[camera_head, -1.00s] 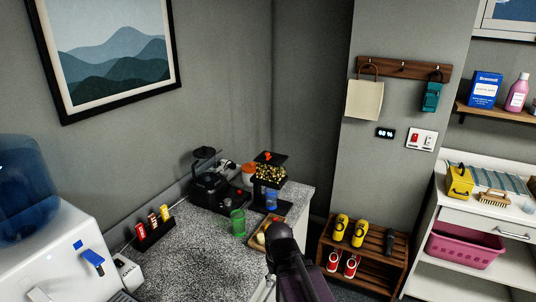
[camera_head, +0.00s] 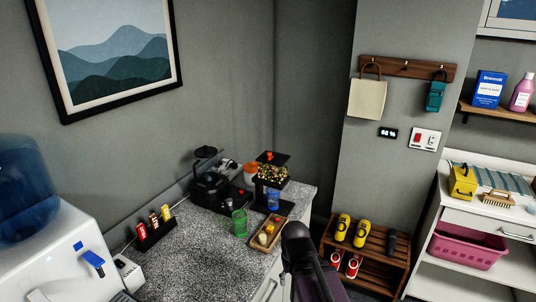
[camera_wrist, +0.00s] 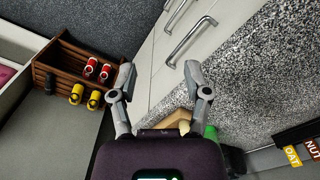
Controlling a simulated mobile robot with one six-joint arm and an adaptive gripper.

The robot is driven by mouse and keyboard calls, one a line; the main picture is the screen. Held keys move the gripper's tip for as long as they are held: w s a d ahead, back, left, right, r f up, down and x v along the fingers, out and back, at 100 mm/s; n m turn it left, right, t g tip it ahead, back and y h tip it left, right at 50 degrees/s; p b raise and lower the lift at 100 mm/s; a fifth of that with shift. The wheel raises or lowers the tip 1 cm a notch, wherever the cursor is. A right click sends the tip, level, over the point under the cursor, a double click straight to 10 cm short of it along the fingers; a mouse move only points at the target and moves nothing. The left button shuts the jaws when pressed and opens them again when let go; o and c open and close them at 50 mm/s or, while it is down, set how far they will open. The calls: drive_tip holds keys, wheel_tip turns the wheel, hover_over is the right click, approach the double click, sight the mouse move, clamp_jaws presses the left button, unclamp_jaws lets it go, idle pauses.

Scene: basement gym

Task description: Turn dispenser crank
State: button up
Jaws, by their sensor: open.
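The dispenser (camera_head: 271,173) stands at the far right corner of the speckled counter. It has a black frame, a hopper of mixed yellow and brown pieces, and an orange part on top. I cannot clearly make out which part is the crank. A blue cup (camera_head: 273,199) stands under the hopper. My gripper (camera_wrist: 160,84) is open and empty in the wrist view, its two fingers wide apart over the counter's front and the floor. In the head view my dark arm is at lower centre, right of the wooden tray and apart from the dispenser; the fingers are hidden there.
A wooden tray (camera_head: 256,242) with small items and a green cup (camera_head: 239,222) stand left of my arm. A black coffee machine (camera_head: 208,187) is left of the dispenser. A bar rack (camera_head: 157,233) and water cooler (camera_head: 52,250) are farther left. A shoe rack (camera_head: 366,264) stands right.

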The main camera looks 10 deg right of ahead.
drive_tip(key=w+d+r+m+t+h, duration=0.2)
drive_tip(key=w+d+r+t, duration=0.15)
drive_tip(key=w, duration=0.25)
drive_tip(key=w+d+r+m+t+h, duration=0.1)
drive_tip(key=w+d+r+t+h, duration=0.2)
drive_tip(key=w, duration=0.4)
drive_tip(key=w+d+r+m+t+h, duration=0.1)
drive_tip(key=w+d+r+m+t, duration=0.15)
drive_tip(key=w+d, duration=0.3)
drive_tip(key=w+a+r+n+t, duration=0.2)
drive_tip(key=w+r+t, duration=0.45)
drive_tip(key=w, duration=0.25)
drive_tip(key=n+t+y, duration=0.2)
drive_tip(key=n+y, duration=0.3)
drive_tip(key=y, duration=0.4)
approach(270, 154)
drive_tip(key=shift+s+d+p, duration=0.15)
drive_tip(key=shift+s+p, duration=0.25)
drive_tip(key=shift+s, duration=0.9)
drive_tip(key=w, duration=0.4)
drive_tip(key=w+a, duration=0.1)
drive_tip(key=w, duration=0.4)
drive_tip(key=w+a, duration=0.1)
drive_tip(key=w, duration=0.3)
drive_tip(key=shift+w, duration=0.3)
